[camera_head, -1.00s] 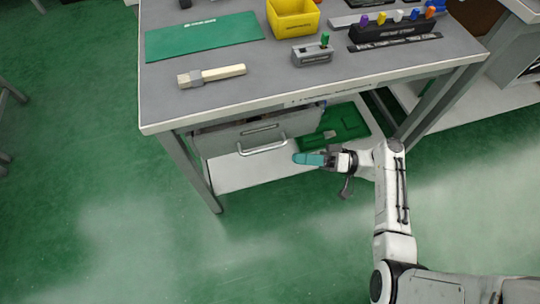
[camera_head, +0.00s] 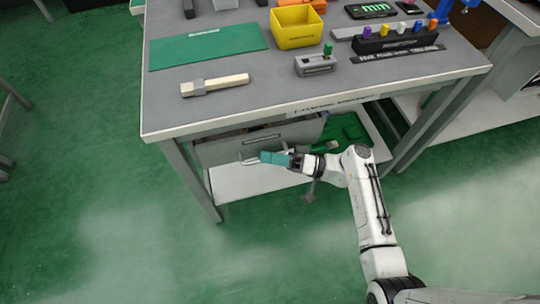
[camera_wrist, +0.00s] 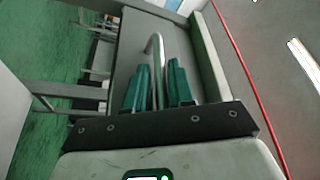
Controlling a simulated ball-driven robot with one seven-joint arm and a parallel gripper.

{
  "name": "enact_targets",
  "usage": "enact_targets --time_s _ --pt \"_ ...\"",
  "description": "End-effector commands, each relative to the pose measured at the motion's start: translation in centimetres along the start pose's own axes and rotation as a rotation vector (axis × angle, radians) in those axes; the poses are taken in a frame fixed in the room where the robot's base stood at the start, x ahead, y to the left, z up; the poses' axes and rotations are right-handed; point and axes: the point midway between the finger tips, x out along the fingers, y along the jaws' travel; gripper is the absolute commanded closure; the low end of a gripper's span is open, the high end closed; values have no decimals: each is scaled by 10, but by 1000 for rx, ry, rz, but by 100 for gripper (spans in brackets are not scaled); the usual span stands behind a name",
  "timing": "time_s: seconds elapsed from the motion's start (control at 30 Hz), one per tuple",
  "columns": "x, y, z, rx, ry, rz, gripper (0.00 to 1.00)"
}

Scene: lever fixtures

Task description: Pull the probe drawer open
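The probe drawer (camera_head: 216,153) is a grey front under the workbench, with a narrow dark gap above it. Its light metal bar handle (camera_head: 248,161) is partly hidden by my gripper (camera_head: 270,158). In the wrist view my gripper (camera_wrist: 157,88) has two teal fingers standing apart, one on each side of the handle (camera_wrist: 154,45). The handle bar runs between them, closer to the left finger, with a small gap showing at the right one. The grey drawer front (camera_wrist: 130,45) lies ahead of the fingers.
The workbench top (camera_head: 240,103) overhangs the drawer. A white lower shelf (camera_head: 235,185) lies below. The green floor in front is clear.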

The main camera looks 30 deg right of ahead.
Motion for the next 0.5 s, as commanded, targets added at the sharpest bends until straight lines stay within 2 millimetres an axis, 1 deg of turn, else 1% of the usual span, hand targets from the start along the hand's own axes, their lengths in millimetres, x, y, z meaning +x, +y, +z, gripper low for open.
enact_targets --time_s 0.27,0.5 --pt "1 0 0 0 0 0 77" --pt "1 0 0 0 0 0 100"
